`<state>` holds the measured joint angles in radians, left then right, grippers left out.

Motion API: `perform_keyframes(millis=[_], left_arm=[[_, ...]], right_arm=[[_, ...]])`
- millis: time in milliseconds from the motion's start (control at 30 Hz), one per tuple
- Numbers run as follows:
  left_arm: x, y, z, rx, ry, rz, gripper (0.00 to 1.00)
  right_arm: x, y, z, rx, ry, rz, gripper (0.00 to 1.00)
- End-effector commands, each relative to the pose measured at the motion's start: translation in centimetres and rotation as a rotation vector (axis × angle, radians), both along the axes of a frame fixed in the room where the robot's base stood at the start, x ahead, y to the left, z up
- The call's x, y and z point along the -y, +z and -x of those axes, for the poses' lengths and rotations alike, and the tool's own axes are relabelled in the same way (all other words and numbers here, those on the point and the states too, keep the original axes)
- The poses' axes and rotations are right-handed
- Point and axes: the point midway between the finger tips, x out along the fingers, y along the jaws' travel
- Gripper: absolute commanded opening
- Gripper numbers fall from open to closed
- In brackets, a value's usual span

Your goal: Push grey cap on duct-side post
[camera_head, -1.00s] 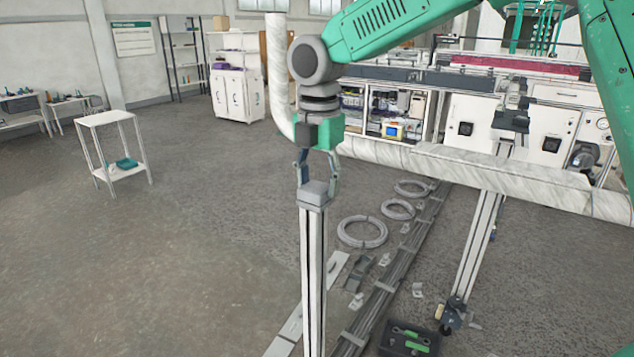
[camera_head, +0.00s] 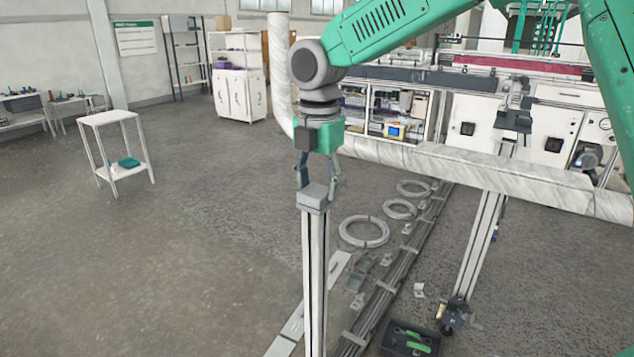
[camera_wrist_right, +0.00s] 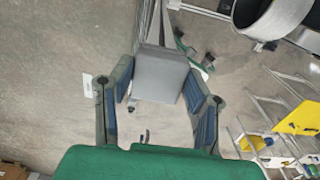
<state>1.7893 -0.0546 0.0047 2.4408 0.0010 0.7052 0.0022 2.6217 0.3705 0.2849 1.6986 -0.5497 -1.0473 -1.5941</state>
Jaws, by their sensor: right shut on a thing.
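The grey cap (camera_head: 313,196) is a square block at the top of the upright pale duct-side post (camera_head: 314,275), in line with it. I cannot tell how far it is seated on the post. My right gripper (camera_head: 318,182) points down from above and is shut on the cap. In the right wrist view the cap (camera_wrist_right: 160,74) shows its flat grey face between the two blue-grey fingers of the gripper (camera_wrist_right: 160,98). My left gripper is not in view.
A large pale duct (camera_head: 450,162) runs behind the post to the right. A second post (camera_head: 482,240) stands at right. Grey coils (camera_head: 364,232), a cable run (camera_head: 385,290) and a dark tool tray (camera_head: 410,338) lie on the floor. The floor at left is open, with a small white table (camera_head: 112,122).

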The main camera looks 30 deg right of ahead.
Motion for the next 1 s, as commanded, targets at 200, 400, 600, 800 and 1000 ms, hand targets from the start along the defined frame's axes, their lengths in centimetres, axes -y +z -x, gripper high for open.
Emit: perform_keyframes(millis=[200, 400, 600, 800, 1000], left_arm=[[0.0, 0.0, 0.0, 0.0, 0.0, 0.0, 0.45], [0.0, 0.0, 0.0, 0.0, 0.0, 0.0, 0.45], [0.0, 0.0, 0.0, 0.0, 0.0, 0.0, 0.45], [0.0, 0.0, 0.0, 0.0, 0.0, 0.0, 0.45], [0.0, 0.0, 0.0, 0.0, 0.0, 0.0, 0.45]], right_arm=[[0.01, -0.13, 0.02, 0.0, 0.0, 0.0, 0.21], [0.01, -0.16, 0.02, 0.0, 0.0, 0.0, 0.21], [-0.01, -0.48, 0.0, 0.0, 0.0, 0.0, 0.21], [-0.01, -0.45, 0.0, 0.0, 0.0, 0.001, 0.68], [0.0, -0.46, 0.01, 0.0, 0.0, 0.0, 0.79]])
